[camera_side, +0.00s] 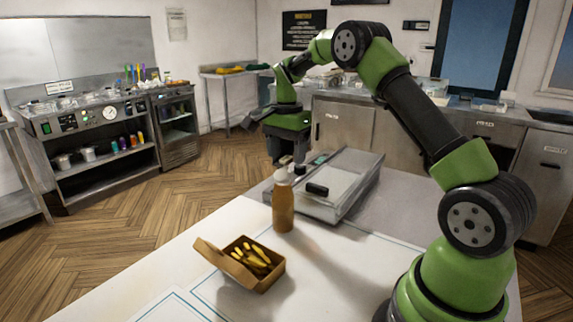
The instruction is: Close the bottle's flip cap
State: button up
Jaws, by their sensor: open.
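An amber-brown bottle (283,208) stands upright on the light table, near the picture's middle. Its pale top (281,176) faces up; the flip cap is too small to tell whether its lid is open or shut. My arm reaches up from the lower right and bends down behind the bottle in the picture. My gripper (286,158) is open and shows just above the bottle's top, pointing down. Its fingers are small and dark, and I cannot tell whether they touch the cap. Nothing shows held in it.
An open cardboard box of fries (245,279) sits front left of the bottle. The table (340,285) is clear in front. Steel shelves and counters line the walls, well away.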

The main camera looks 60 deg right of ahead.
aim_at(282, 174)
jog(key=shift+f, duration=1.7)
jog(key=shift+c, duration=0.2)
jog(key=c, duration=0.9)
jog(key=shift+d+f+y, duration=0.35)
jog(key=shift+y, duration=0.55)
jog(key=shift+d+f+y, duration=0.1)
jog(key=shift+f+y, duration=0.1)
jog(key=shift+y, duration=0.5)
jog(key=o, duration=0.9)
jog(key=shift+o, duration=0.2)
